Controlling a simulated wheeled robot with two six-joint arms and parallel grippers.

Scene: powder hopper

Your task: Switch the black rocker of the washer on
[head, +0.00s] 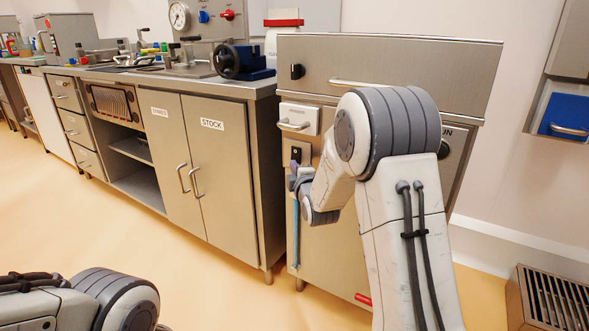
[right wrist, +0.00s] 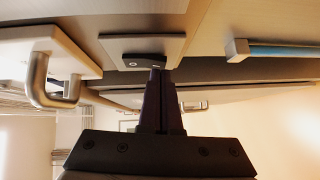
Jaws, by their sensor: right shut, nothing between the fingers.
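The washer (head: 330,265) is the steel cabinet at the centre right of the head view. Its black rocker (head: 296,155) sits on a small plate on the front, below a white drawer. In the right wrist view the rocker (right wrist: 141,60) shows a round mark near its left end. My right gripper (head: 293,178) is shut and empty just below the rocker. In the right wrist view its fingertips (right wrist: 160,73) reach the right end of the rocker; I cannot tell whether they touch it. Which way the rocker is tipped is unclear. My left gripper is out of view.
The white drawer with its metal handle (head: 294,126) is above the rocker. A long blue-faced bar handle (head: 296,235) runs down the washer front below it. A black knob (head: 297,71) is higher up. The stock cupboard (head: 215,175) stands at left; the floor before it is clear.

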